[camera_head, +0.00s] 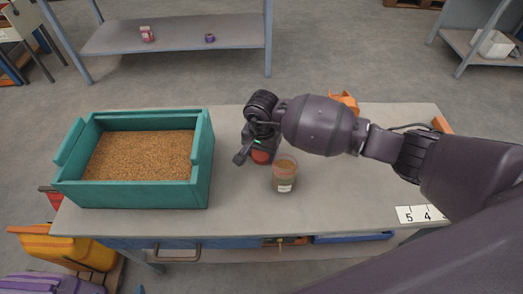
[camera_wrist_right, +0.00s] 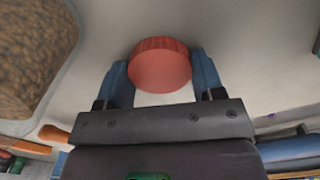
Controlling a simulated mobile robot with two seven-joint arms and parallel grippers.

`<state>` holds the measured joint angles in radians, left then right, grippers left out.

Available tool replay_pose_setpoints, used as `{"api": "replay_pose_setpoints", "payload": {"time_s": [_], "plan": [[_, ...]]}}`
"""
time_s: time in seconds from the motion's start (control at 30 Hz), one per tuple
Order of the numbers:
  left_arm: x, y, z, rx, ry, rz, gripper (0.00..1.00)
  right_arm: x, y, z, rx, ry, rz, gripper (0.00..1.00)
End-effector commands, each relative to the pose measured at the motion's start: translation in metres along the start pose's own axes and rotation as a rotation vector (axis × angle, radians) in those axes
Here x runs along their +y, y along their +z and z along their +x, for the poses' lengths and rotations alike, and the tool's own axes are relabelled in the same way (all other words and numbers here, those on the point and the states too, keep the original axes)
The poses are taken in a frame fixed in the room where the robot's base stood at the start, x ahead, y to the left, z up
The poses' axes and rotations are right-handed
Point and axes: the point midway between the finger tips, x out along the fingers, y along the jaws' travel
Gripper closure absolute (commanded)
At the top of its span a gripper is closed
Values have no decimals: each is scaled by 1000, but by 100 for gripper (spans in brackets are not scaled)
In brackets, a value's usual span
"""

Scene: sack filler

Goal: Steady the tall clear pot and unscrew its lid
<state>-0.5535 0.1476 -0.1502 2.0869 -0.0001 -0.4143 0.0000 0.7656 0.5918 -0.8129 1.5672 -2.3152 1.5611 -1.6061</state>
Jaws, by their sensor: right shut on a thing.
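A clear pot (camera_head: 284,178) with brownish contents and a white label stands upright on the bench, right of the teal bin. Its top looks reddish and I cannot tell whether it is open. My right gripper (camera_head: 259,150) is just left of and behind this pot, low over the bench. It is shut on a round red lid (camera_head: 261,157). In the right wrist view, the red lid (camera_wrist_right: 160,68) sits between the two blue fingers of the gripper (camera_wrist_right: 162,82). What is under the lid is hidden. My left gripper is not in view.
A teal bin (camera_head: 203,165) of brown grain fills the bench's left side. An orange object (camera_head: 345,100) lies behind my right arm. A number card (camera_head: 421,214) lies at the front right. The bench (camera_head: 240,215) is clear in front of the pot.

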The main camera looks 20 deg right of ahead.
Motion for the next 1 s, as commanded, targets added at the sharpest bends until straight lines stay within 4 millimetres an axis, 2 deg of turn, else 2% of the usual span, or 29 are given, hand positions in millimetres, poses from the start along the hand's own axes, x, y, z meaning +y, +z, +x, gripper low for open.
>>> {"api": "replay_pose_setpoints", "payload": {"time_s": [0.1,0.13,0.27,0.53,0.67,0.77,1.0], "plan": [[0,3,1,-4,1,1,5,0,0,4,-1,2,0,67],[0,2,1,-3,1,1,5,0,0,4,-1,1,1,34],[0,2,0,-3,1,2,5,0,0,3,-1,1,1,14],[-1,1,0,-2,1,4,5,0,0,2,-1,1,0,13],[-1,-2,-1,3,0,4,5,0,0,-5,2,-2,-1,13],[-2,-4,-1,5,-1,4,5,0,-1,-19,5,-3,-1,13],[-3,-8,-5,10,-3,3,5,0,-2,-66,6,-3,-1,13]]}}
